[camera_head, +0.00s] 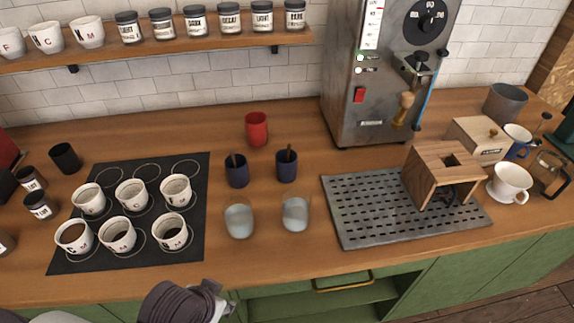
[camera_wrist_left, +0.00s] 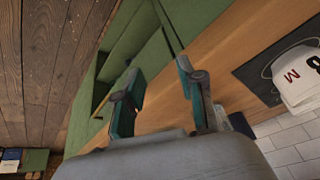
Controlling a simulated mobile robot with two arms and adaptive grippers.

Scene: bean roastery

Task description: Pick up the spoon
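A brown handle (camera_head: 233,159) sticks up from the left cup, and another brown handle (camera_head: 288,154) from the right one. They look like spoon handles; their lower ends are hidden inside the cups. My left gripper shows at the bottom of the head view, near the counter's front edge and well short of the cups. In the left wrist view its fingers (camera_wrist_left: 159,70) are apart with nothing between them. My right gripper is not in view.
Two glasses (camera_head: 239,221) (camera_head: 295,213) stand in front of the blue cups, and a red cup (camera_head: 256,129) behind. A black mat (camera_head: 125,250) with several white cups is at left. A slotted metal tray (camera_head: 365,235) with a wooden stand (camera_head: 425,180) is at right.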

